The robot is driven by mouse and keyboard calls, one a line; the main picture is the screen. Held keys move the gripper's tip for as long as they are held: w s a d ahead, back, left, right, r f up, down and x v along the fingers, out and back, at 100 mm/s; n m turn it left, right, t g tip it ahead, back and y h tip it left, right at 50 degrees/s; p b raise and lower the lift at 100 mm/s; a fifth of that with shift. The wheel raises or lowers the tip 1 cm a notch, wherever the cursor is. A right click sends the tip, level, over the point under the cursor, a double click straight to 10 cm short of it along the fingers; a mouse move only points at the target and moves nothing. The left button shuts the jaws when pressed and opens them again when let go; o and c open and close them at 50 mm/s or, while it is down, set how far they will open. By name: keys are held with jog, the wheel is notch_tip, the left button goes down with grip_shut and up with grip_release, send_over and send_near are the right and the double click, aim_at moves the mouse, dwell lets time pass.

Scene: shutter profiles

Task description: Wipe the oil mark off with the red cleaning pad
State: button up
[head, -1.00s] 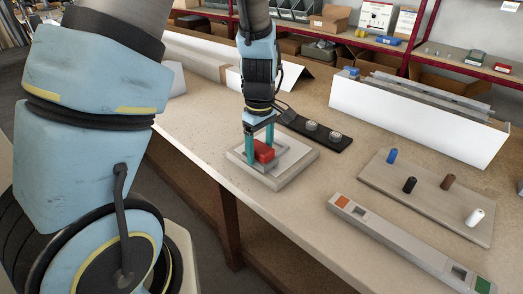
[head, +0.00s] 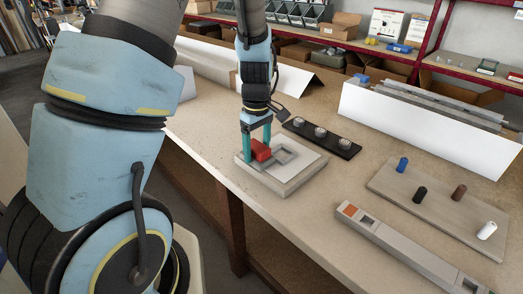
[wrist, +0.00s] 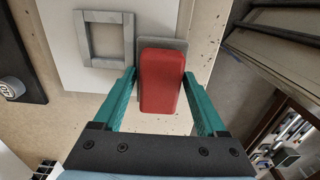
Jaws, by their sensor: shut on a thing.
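My gripper (head: 257,150) is shut on the red cleaning pad (head: 261,151). The pad is also in the wrist view (wrist: 161,80), between the two teal fingers. It is over the pale board (head: 310,178), at the board's left side in the head view. A flat grey piece (wrist: 180,44) shows partly from under the pad; whether the pad touches it I cannot tell. A grey square frame (wrist: 128,40) lies on the board beside the pad. I cannot make out a clear oil mark; only small dark specks show on the surface.
A black strip with several round knobs (head: 345,151) lies behind the board. A long grey bar (head: 400,244) and a plate with coloured pegs (head: 440,222) are to the right. A white-fronted profile box (head: 420,128) stands behind. The bench's front edge is close to the board.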

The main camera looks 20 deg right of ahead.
jog(key=shift+w+a, duration=0.3)
jog(key=shift+w, duration=0.2)
jog(key=shift+r, duration=0.1)
jog(key=shift+r+p, duration=3.2)
jog(key=shift+r, duration=0.75)
